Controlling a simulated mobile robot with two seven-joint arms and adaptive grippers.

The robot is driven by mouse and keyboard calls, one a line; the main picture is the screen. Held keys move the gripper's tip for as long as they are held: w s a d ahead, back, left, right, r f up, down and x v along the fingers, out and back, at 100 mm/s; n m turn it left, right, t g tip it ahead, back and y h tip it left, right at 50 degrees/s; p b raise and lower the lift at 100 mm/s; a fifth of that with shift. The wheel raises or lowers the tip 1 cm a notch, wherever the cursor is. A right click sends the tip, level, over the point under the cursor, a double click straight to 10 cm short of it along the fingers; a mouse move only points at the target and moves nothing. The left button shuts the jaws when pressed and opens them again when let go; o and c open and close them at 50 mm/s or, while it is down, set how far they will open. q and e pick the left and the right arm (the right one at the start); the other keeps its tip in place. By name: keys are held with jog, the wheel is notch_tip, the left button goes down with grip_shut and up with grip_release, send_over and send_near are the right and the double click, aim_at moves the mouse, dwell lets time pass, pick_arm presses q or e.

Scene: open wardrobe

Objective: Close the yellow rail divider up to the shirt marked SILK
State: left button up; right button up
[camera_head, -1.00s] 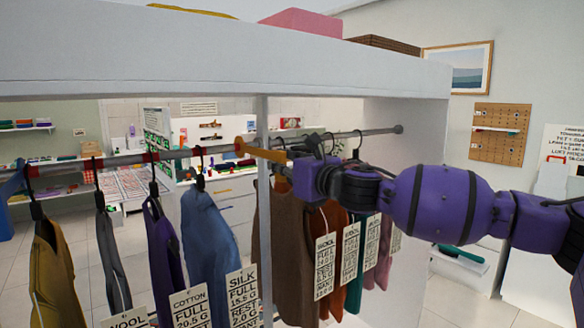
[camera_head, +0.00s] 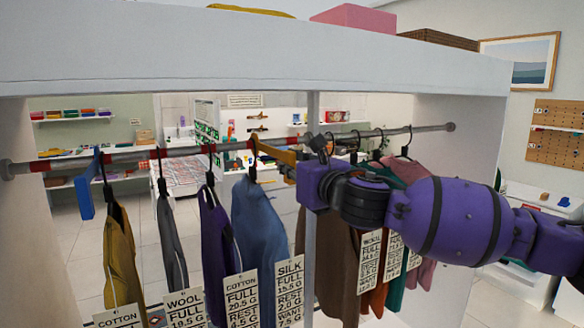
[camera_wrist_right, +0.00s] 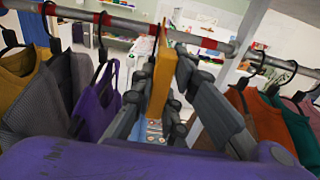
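The yellow divider (camera_head: 270,152) sits on the rail just right of the blue shirt (camera_head: 260,225) tagged SILK (camera_head: 289,290). Its rail end is at or very close to that shirt's hanger hook; I cannot tell if they touch. My right gripper (camera_head: 296,165), partly hidden by its own wrist, is at the divider's near end. In the right wrist view the yellow divider (camera_wrist_right: 161,85) stands between the fingers of my right gripper (camera_wrist_right: 163,100), which look closed on its sides. The SILK shirt is mostly hidden there. My left gripper is not in view.
A blue divider (camera_head: 85,188) hangs on the rail (camera_head: 130,156) at the left. Yellow, grey and purple garments (camera_head: 215,240) hang between it and the SILK shirt. A white upright post (camera_head: 313,110) and more garments (camera_head: 415,190) are to the right. A shelf (camera_head: 260,50) runs above.

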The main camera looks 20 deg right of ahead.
jog(key=o, duration=0.4)
jog(key=shift+f, duration=0.1)
jog(key=shift+o, duration=0.2)
jog(key=s, duration=1.2)
jog(key=shift+d, duration=0.45)
